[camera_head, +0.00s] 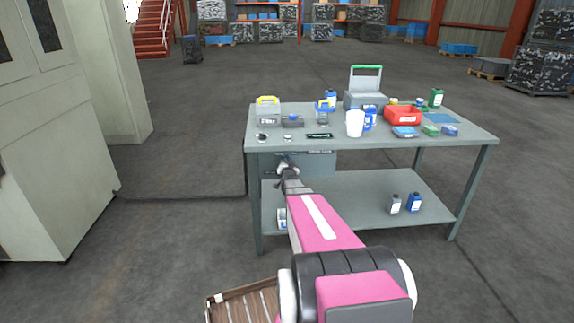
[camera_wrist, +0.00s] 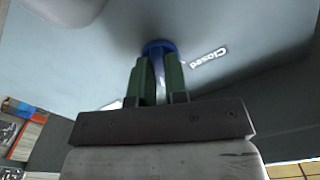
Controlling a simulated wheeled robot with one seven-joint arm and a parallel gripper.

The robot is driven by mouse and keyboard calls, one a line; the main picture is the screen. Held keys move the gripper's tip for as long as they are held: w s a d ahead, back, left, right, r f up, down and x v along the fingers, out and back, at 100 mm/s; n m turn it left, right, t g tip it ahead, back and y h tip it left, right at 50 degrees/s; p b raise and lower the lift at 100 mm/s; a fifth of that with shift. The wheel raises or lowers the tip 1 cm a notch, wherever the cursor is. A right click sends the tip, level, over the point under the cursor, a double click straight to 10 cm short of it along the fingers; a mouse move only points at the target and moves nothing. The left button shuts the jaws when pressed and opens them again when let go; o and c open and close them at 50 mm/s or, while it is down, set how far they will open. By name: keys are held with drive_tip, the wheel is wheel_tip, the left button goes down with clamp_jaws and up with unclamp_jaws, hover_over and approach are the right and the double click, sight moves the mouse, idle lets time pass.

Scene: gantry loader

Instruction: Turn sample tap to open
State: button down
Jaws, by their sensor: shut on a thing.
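The sample tap shows as a blue round handle (camera_wrist: 158,45) in the wrist view, on a pale grey-blue panel. The fingers hide part of the handle. In the head view my gripper (camera_head: 287,167) is at the grey panel (camera_head: 318,163) under the front of the workbench. The tap is hidden there behind my gripper.
A pale cabinet (camera_head: 50,140) stands at left, with open floor between.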

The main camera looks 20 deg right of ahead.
drive_tip(key=shift+m, duration=0.8)
drive_tip(key=c, duration=1.1)
unclamp_jaws()
drive_tip(key=shift+c, duration=0.2)
drive_tip(key=shift+s, duration=0.1)
drive_tip(key=v, duration=1)
drive_tip(key=shift+s, duration=0.35)
drive_tip(key=shift+a, duration=0.1)
